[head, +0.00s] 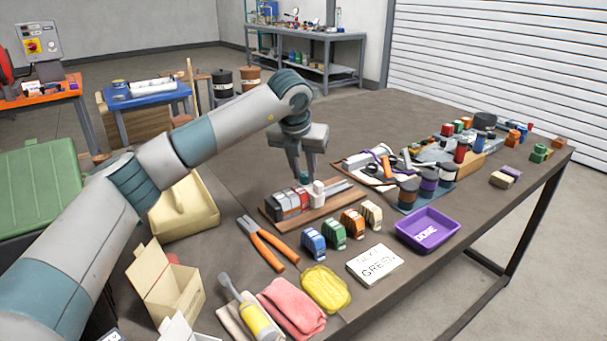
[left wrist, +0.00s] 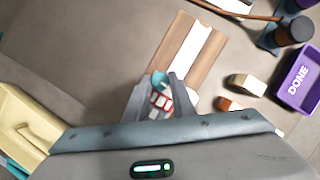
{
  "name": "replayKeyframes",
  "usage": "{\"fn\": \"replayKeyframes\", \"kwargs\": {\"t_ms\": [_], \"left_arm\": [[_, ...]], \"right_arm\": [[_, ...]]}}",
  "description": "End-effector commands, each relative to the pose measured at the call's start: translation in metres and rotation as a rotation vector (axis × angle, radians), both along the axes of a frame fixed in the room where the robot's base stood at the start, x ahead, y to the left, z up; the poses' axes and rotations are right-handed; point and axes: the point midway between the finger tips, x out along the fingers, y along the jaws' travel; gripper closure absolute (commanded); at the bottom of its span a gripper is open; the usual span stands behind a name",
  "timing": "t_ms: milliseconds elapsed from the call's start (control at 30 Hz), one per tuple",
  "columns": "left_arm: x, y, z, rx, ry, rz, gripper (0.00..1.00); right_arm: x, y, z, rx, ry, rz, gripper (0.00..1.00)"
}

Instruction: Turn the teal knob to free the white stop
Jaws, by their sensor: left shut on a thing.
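The teal knob (head: 304,178) is between the fingers of my left gripper (head: 305,176), which is shut on it from above. The knob also shows as a teal patch between the fingers in the left wrist view (left wrist: 158,80). The white stop (head: 318,192) stands upright just to the right of the knob on a wooden board with a metal rail (head: 345,188). Red and grey blocks (head: 290,203) sit in a row on the rail to the left of the stop. The fingers hide part of the knob. My right gripper is not in view.
A purple DONE tray (head: 428,230) and a white card (head: 375,265) are at the right front. A tray of tools (head: 375,165) is close behind the board.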

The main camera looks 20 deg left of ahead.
Motion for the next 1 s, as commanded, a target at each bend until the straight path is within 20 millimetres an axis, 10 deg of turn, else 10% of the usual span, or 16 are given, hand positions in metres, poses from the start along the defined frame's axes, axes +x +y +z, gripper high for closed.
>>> {"fn": "replayKeyframes", "kwargs": {"t_ms": [767,800,867,1000], "left_arm": [[0.0001,-0.0009,-0.0001,0.000,0.001,0.149,1.00],[0.0001,-0.0009,-0.0001,0.000,0.001,0.148,0.73],[0.0001,-0.0009,-0.0002,0.000,0.001,0.148,0.59],[0.0001,-0.0010,-0.0002,-0.001,0.001,0.148,0.59]], "right_arm": [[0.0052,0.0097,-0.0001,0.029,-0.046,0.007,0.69],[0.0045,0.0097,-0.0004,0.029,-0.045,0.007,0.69],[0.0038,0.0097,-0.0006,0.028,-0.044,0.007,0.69],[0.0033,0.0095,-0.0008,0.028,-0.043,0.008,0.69]]}}
